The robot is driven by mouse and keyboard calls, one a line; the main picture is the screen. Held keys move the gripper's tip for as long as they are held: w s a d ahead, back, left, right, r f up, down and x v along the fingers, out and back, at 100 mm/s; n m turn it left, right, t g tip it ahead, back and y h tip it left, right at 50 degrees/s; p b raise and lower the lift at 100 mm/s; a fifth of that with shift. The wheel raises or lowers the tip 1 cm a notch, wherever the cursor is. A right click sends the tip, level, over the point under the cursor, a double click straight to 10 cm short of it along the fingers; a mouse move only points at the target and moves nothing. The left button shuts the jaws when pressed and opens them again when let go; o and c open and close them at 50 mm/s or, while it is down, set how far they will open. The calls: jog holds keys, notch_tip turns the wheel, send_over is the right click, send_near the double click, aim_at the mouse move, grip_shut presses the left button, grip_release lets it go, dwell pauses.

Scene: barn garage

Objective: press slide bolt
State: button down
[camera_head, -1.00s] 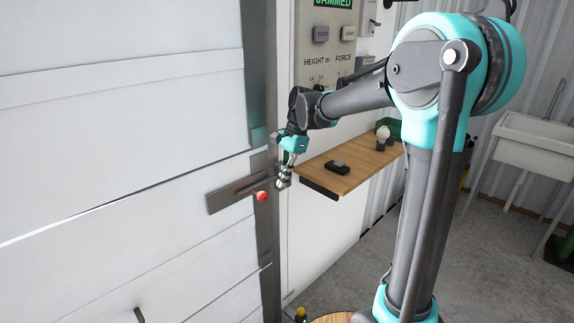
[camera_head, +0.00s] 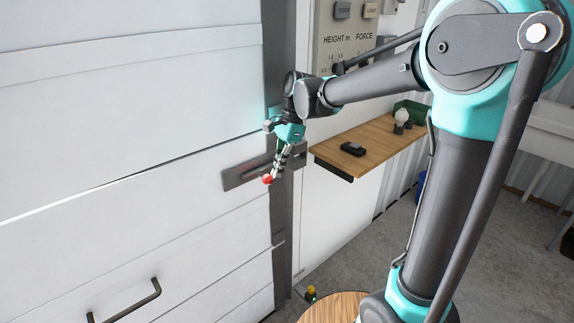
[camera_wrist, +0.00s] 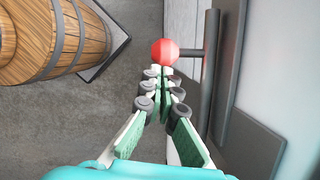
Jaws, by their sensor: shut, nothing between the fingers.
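The slide bolt (camera_head: 240,174) is a dark grey bar and plate mounted across the edge of the white door, with a red knob (camera_head: 267,179) sticking out. In the wrist view the red knob (camera_wrist: 165,52) sits on a grey stem just beyond the fingertips. My gripper (camera_head: 275,172) is shut and empty, pointing down at the knob. Its fingertips (camera_wrist: 161,72) are at the knob's near side; touching or just short of it, I cannot tell. The fingers hide part of the bolt in the head view.
A wooden shelf (camera_head: 375,142) with a small black device (camera_head: 353,149) is to the right. A control panel (camera_head: 350,40) is above it. A door handle (camera_head: 125,303) is at lower left. A wooden barrel (camera_wrist: 55,40) stands on the floor in the wrist view.

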jog(key=shift+s+a, duration=0.75)
jog(key=shift+s, duration=0.05)
jog(key=w+d+r, duration=0.4)
jog(key=d+r, duration=0.2)
jog(key=r, duration=0.4)
jog(key=shift+r, duration=0.15)
